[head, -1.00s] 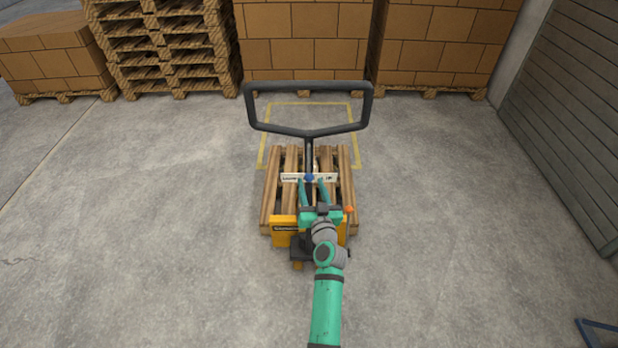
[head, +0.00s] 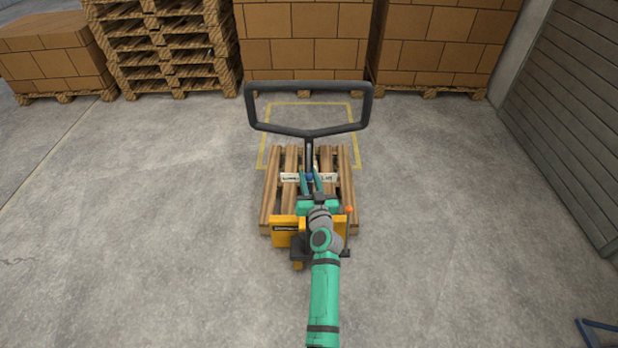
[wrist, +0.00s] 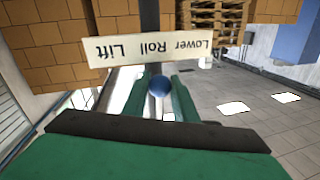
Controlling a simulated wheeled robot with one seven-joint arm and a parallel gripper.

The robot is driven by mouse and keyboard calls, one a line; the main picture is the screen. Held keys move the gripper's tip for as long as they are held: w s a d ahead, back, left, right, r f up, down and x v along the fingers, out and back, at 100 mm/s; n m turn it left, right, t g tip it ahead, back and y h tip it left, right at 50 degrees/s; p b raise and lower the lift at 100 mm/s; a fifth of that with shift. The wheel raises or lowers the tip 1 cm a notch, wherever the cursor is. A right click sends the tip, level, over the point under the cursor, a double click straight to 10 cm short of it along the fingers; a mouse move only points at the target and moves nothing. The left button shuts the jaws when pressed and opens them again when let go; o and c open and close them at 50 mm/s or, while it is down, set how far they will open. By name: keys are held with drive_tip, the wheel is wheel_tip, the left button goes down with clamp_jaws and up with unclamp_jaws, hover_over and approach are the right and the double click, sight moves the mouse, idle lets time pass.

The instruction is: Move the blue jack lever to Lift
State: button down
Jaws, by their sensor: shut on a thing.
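The blue jack lever's round knob (head: 309,177) sits at the base of the jack's handle, in front of a white label plate (head: 290,177). My gripper (head: 312,176) reaches up from below, its two green fingers shut on the knob. In the wrist view the blue knob (wrist: 159,86) lies between the fingertips (wrist: 160,88). The label plate (wrist: 165,48) appears upside down there and reads Lower, Roll, Lift. The knob lines up near Roll; in the head view Lift is at the plate's right end. My fingers partly cover the plate in the head view.
The yellow pallet jack (head: 285,232) stands with a wooden pallet (head: 270,190) beyond it. Its dark handle loop (head: 251,110) rises above. A yellow floor outline (head: 262,150) lies behind. Stacked boxes (head: 305,40) line the back.

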drive_tip(key=shift+d, duration=0.2)
drive_tip(key=shift+d+r+n+g, duration=0.15)
drive_tip(key=shift+d+r+n, duration=0.05)
drive_tip(key=shift+d+n, duration=0.65)
drive_tip(key=shift+d+r+n+g, duration=0.1)
drive_tip(key=shift+d+r+n, duration=0.15)
drive_tip(key=shift+d+n, duration=0.6)
drive_tip(key=shift+d+r+n+g, duration=0.2)
drive_tip(key=shift+d+n, duration=0.45)
drive_tip(key=shift+n, duration=0.35)
drive_tip(key=c, duration=1.4)
unclamp_jaws()
drive_tip(key=shift+c, duration=0.2)
drive_tip(key=v, duration=1)
drive_tip(key=shift+s, duration=0.4)
drive_tip(key=shift+r, duration=0.1)
